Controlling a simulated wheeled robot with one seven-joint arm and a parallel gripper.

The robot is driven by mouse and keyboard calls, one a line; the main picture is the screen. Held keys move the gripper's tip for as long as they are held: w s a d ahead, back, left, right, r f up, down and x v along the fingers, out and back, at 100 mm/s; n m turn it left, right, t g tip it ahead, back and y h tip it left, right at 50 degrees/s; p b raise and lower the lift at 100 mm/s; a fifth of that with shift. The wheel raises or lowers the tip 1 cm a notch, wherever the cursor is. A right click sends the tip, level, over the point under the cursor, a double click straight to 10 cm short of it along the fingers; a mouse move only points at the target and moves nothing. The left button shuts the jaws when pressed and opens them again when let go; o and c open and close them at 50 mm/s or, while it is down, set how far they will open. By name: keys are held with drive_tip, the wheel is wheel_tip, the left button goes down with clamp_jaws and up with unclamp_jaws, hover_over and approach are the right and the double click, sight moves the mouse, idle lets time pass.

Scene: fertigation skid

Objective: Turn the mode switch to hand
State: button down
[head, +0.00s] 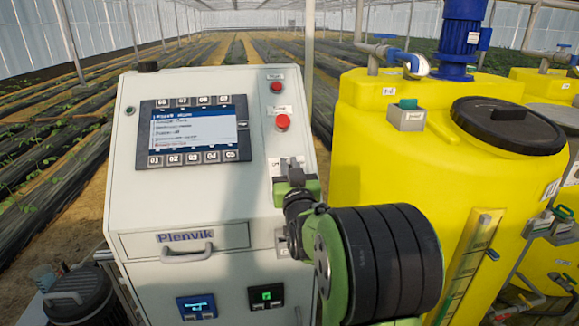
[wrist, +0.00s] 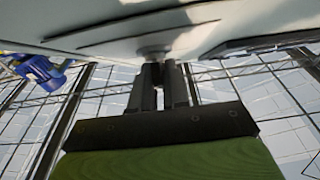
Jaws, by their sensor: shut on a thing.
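The mode switch is mostly hidden behind my gripper (head: 288,172) on the right side of the white control cabinet's front (head: 180,95). Part of its pale label plate (head: 276,164) shows beside the fingers in the head view. In the wrist view, my dark fingers (wrist: 163,78) are close together on a small grey knob (wrist: 155,50) that stands out from the cabinet face, which I take to be the mode switch. My gripper is shut on it. I cannot read the position the switch points to.
A red button (head: 282,122) and a smaller red one (head: 277,87) sit above the gripper. A screen (head: 195,130) is to the left, with a drawer handle (head: 185,255) below. A yellow tank (head: 390,140) stands close on the right.

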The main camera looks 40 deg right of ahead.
drive_tip(key=c, duration=1.2)
unclamp_jaws()
drive_tip(key=b+v, duration=0.7)
drive_tip(key=v, duration=0.8)
drive_tip(key=shift+s+a+b, duration=0.15)
drive_tip(key=shift+s+b, duration=0.2)
drive_tip(key=shift+b, duration=0.05)
